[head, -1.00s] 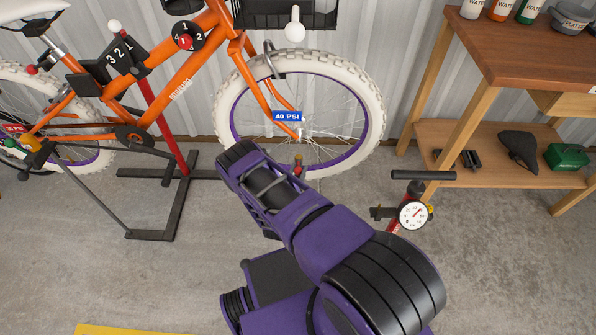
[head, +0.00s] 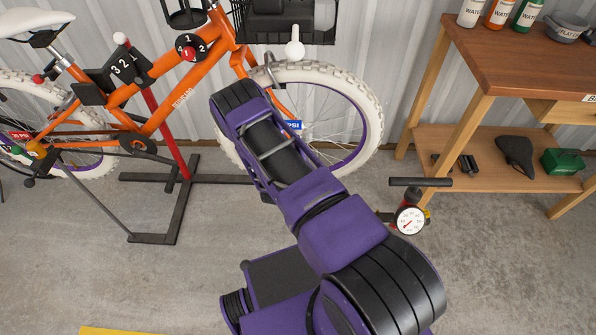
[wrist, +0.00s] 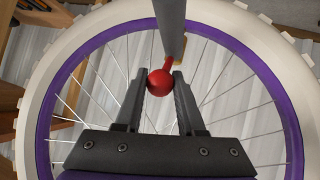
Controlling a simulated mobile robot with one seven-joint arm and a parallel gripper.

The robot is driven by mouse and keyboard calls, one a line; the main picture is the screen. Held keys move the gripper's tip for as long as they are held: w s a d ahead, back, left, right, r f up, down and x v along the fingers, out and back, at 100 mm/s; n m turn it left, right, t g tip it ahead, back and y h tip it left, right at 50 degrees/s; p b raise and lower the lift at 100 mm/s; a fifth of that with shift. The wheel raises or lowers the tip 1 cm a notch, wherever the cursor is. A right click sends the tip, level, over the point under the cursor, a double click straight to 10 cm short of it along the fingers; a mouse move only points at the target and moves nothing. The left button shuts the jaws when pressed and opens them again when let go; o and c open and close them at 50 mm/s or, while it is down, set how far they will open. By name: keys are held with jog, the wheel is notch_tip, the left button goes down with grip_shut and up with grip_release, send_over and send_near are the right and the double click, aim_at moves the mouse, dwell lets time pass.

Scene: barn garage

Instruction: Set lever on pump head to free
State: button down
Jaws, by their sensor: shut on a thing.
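In the wrist view my gripper (wrist: 160,88) is shut on a red ball knob (wrist: 160,82), which sits between the fingertips. A short red stem runs from the knob up to a brass-coloured piece (wrist: 178,46) beside a grey bar. This looks like the pump head lever at the front wheel (wrist: 240,18); the pump head body is mostly out of sight. In the head view my forearm hides the gripper, the knob and part of the front wheel (head: 372,125). The floor pump, with its black handle (head: 420,182) and round gauge (head: 410,220), stands right of my arm.
The orange bike (head: 160,115) stands on a repair stand (head: 160,238) at left. A wooden workbench (head: 520,60) with bottles, a saddle (head: 516,155) and a green box (head: 562,161) is at right.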

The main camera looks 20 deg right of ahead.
jog(key=shift+w+d+r+g, duration=0.1)
jog(key=shift+w+r+g, duration=0.1)
jog(key=shift+g, duration=0.2)
jog(key=c, duration=0.5)
grip_release()
jog(key=shift+r, duration=0.1)
jog(key=p+v, duration=0.2)
jog(key=v, duration=1.5)
jog(key=shift+s+d+r, duration=0.1)
jog(key=shift+r, duration=0.2)
